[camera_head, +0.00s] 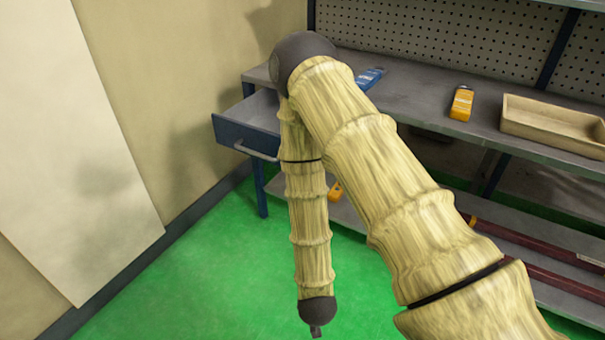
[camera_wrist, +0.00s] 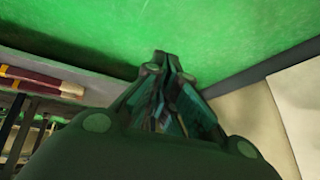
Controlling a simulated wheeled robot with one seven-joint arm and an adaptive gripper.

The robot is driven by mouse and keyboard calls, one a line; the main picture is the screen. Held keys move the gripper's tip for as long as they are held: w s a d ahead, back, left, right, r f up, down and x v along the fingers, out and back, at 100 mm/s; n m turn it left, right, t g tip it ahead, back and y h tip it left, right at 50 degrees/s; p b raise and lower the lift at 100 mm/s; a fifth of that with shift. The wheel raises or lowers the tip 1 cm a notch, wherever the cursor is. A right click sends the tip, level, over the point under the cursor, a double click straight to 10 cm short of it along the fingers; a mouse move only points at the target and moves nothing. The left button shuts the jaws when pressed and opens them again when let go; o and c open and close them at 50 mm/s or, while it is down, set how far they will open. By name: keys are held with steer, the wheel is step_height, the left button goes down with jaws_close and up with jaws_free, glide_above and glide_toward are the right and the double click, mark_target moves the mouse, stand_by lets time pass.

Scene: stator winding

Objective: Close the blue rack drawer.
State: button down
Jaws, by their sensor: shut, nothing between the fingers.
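The blue rack drawer (camera_head: 243,124) is pulled out at the left end of the grey rack in the head view. It has a blue front with a grey handle (camera_head: 256,151). Part of its right side is hidden behind my arm. My gripper shows in the wrist view (camera_wrist: 166,62) with its fingertips together and nothing between them. It points toward the green floor and is apart from the drawer. In the head view my gripper is not clearly seen; only the dark lower end of my arm shows, low and in front of the rack.
The grey rack top (camera_head: 410,100) holds a blue item (camera_head: 370,78), a yellow-orange item (camera_head: 461,103) and a tan tray (camera_head: 553,124). Dark red bars (camera_head: 540,268) lie on the lower shelf. A wall (camera_head: 205,80) stands close on the left. Green floor (camera_head: 190,270) is open in front.

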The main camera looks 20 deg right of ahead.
steer(key=w+a+r+m+t+h+b, duration=0.1)
steer(key=w+r+m+t, duration=0.15)
steer(key=w, duration=0.35)
steer(key=w+a+r+m+t+h+b, duration=0.1)
steer(key=w+r+m+h+b, duration=0.15)
steer(key=w, duration=0.35)
steer(key=w+a+r+m+t+h+b, duration=0.1)
steer(key=w+a+r+m+h+b, duration=0.2)
steer(key=r+m, duration=0.65)
steer(key=w+r+m+t+h+b, duration=0.1)
steer(key=w+r+m+h+b, duration=0.25)
steer(key=r+m+h, duration=0.6)
steer(key=w+d+r+n+y, duration=0.2)
steer(key=w+d+y, duration=0.2)
steer(key=w+d, duration=0.5)
steer(key=shift+d+r+n+b, duration=0.15)
steer(key=shift+d+n+b, duration=0.2)
steer(key=shift+d, duration=0.5)
steer(key=b+x, duration=0.1)
steer(key=x, duration=2.4)
steer(key=shift+d+f, duration=0.2)
steer(key=shift+w+d, duration=0.35)
steer(key=shift+d, duration=0.15)
steer(key=shift+w+d+r, duration=0.1)
steer(key=shift+d+r, duration=0.1)
steer(key=shift+r, duration=0.15)
